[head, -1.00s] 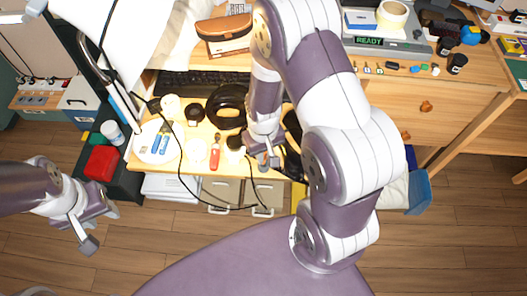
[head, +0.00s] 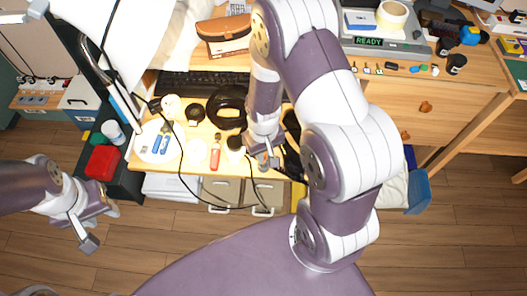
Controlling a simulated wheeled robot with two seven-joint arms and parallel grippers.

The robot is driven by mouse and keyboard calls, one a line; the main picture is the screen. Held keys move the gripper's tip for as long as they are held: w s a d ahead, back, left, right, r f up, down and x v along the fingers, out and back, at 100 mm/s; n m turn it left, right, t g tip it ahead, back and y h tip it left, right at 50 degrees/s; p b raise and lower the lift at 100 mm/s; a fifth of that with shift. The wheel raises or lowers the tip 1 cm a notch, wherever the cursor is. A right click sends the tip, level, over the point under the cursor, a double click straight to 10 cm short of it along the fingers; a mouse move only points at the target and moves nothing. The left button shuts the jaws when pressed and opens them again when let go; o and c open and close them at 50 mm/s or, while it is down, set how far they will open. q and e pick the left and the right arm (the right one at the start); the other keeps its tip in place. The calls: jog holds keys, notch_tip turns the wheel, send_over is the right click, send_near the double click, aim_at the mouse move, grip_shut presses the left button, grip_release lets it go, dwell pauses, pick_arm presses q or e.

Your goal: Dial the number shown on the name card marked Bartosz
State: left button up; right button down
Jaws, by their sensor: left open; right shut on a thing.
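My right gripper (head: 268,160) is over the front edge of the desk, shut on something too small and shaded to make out. A black object (head: 293,160) beside it is mostly hidden by my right arm. A grey device with a green display reading READY (head: 369,42) is on the desk, right of my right arm. I cannot make out a name card marked Bartosz or any dial keys; my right arm covers part of the desk. My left gripper (head: 98,226) is open and empty over the floor at left, apart from the desk.
A lamp (head: 125,45) leans over the desk's left side. A black keyboard (head: 190,84), a black ring-shaped object (head: 226,106), a red screwdriver-like tool (head: 215,152) and a white plate (head: 152,141) crowd the desk. Dark cords hang at its front. A red box (head: 101,162) is at left.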

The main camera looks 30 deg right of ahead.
jog(key=shift+f+b, duration=0.9)
jog(key=shift+f, duration=0.4)
jog(key=c, duration=1)
grip_release()
jog(key=shift+c, duration=0.2)
jog(key=shift+r, duration=0.1)
notch_tip(320, 180, up, 13)
jog(key=p, duration=0.2)
jog(key=shift+f+p, duration=0.2)
jog(key=shift+p, duration=0.2)
